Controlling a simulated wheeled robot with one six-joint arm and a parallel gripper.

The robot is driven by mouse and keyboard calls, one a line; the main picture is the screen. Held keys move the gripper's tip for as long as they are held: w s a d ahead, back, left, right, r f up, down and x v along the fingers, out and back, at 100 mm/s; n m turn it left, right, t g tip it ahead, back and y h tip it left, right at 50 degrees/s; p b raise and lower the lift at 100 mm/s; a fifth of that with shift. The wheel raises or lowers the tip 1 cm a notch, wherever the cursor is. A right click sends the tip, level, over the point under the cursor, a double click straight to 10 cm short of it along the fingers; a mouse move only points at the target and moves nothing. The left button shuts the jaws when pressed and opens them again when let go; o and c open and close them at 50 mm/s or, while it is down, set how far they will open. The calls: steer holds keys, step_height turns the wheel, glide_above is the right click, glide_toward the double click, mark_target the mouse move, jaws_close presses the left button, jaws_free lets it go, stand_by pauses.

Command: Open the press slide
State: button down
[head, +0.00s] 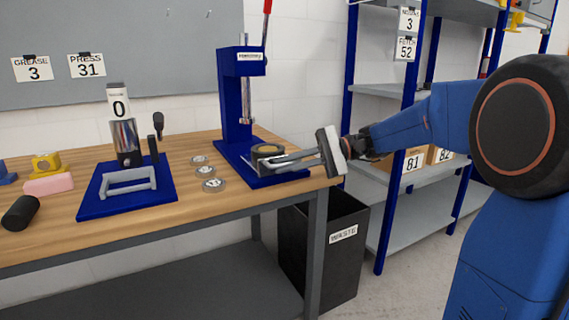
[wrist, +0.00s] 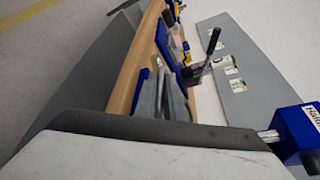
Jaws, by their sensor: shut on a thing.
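The blue press (head: 236,100) stands at the right end of the bench, with a raised red lever (head: 267,7) and a silver ram (head: 247,108). Below the ram, on its blue base, sits a round dark holder with a tan inside (head: 267,150), which I take for the press slide. My gripper (head: 268,161) reaches in from the right with long grey fingers, low over the base. The fingers are shut at the holder's near side; their exact contact is hidden. In the wrist view the fingers (wrist: 172,100) point away over the bench.
Left of the press lie several metal discs (head: 209,171). A blue plate (head: 100,207) carries a grey handle frame and a stand marked 0. A pink block (head: 48,185) lies further left. A black waste bin (head: 330,262) and shelving (head: 408,178) stand at right.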

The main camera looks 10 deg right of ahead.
steer(key=c, duration=2.1)
jaws_free()
steer(key=v, duration=1.7)
steer(key=shift+d, duration=0.25)
